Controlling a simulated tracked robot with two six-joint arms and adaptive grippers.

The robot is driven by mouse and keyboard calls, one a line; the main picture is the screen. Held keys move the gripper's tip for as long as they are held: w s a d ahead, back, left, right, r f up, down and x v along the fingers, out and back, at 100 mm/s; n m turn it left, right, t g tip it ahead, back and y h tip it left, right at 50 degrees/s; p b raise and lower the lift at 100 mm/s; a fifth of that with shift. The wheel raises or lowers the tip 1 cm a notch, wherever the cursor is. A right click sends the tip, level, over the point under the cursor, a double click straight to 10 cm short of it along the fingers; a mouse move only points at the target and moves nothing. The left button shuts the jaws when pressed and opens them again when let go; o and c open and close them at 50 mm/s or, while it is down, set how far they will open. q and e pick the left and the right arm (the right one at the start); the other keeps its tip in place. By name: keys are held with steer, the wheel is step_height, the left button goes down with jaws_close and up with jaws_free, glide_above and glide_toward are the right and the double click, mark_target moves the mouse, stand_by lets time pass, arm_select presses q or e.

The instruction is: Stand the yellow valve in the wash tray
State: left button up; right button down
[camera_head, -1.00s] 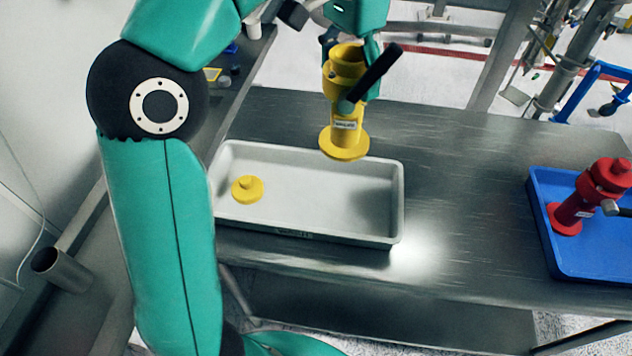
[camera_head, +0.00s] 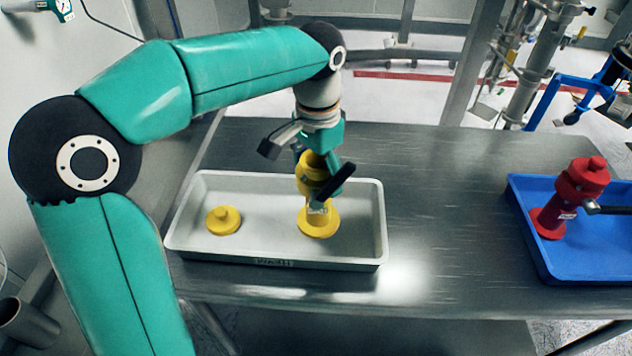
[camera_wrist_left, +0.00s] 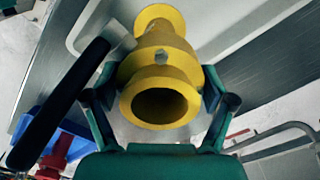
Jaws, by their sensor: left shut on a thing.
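The yellow valve (camera_head: 317,215) is upright over the right half of the white wash tray (camera_head: 376,225), with its round flange low inside the tray. I cannot tell whether the flange touches the tray floor. Its black handle (camera_head: 334,184) sticks out to the upper right. My left gripper (camera_head: 318,160) is shut on the upper part of the valve from above. In the left wrist view the gripper's fingers (camera_wrist_left: 160,103) close on both sides of the valve body (camera_wrist_left: 160,75), with its open top facing the camera. My right gripper is not in view.
A yellow cap (camera_head: 223,220) lies in the left half of the wash tray. A blue tray (camera_head: 590,262) with a red valve (camera_head: 573,195) stands at the right. The steel table (camera_head: 440,200) between the trays is clear.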

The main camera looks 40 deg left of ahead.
arm_select(q)
steer(key=shift+f, duration=1.45)
steer(key=o, duration=1.7)
steer(key=shift+c, duration=0.2)
step_height(320, 180, up, 12)
steer(key=shift+r+p, duration=0.1)
steer(key=shift+p, duration=0.65)
